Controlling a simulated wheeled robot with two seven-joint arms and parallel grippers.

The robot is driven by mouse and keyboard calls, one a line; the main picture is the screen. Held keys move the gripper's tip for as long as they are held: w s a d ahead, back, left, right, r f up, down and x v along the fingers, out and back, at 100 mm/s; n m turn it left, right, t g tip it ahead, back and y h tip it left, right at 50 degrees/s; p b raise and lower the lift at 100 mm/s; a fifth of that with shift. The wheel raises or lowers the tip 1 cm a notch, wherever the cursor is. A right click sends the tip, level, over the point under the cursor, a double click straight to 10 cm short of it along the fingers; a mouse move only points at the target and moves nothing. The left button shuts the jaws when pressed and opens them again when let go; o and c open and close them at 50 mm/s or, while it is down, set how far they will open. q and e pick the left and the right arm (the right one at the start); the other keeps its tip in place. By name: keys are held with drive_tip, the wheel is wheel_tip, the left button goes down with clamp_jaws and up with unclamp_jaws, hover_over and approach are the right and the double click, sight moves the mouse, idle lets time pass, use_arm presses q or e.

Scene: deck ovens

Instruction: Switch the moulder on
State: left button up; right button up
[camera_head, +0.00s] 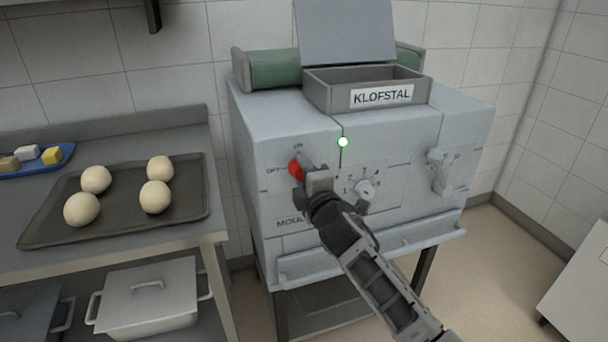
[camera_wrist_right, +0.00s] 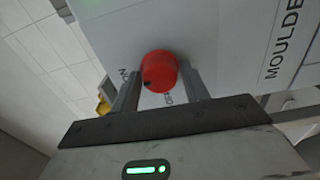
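The moulder (camera_head: 290,150) is a grey machine with a red rotary knob (camera_head: 295,168) on its front, between OFF and ON marks. A small lamp (camera_head: 343,142) to the right of the knob glows green. My right gripper (camera_head: 303,180) is at the knob. My left gripper is not in view.
A numbered dial (camera_head: 365,189) and a lever (camera_head: 438,172) are further right on the panel. A hopper (camera_head: 322,92) labelled KLOFSTAL sits on top. At left, a dark tray (camera_head: 120,201) with several dough balls lies on a counter, with a lidded container (camera_head: 147,300) below.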

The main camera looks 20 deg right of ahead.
drive_tip(key=shift+o, duration=0.9)
drive_tip(key=s+b, duration=0.1)
drive_tip(key=s, duration=1.5)
drive_tip(key=shift+d, duration=0.25)
drive_tip(key=s+a+f+m+g+y, duration=0.1)
drive_tip(key=s+a+f+m+g, duration=0.1)
drive_tip(key=s+f+m, duration=0.5)
drive_tip(key=s+a+f+m+g+y, duration=0.1)
drive_tip(key=s+f+m+g, duration=0.4)
drive_tip(key=f, duration=1.1)
drive_tip(key=s+a+m, duration=0.1)
drive_tip(key=s+m, duration=0.2)
drive_tip(key=s, duration=0.2)
drive_tip(key=shift+s+f+m+g, duration=0.3)
drive_tip(key=shift+f, duration=0.05)
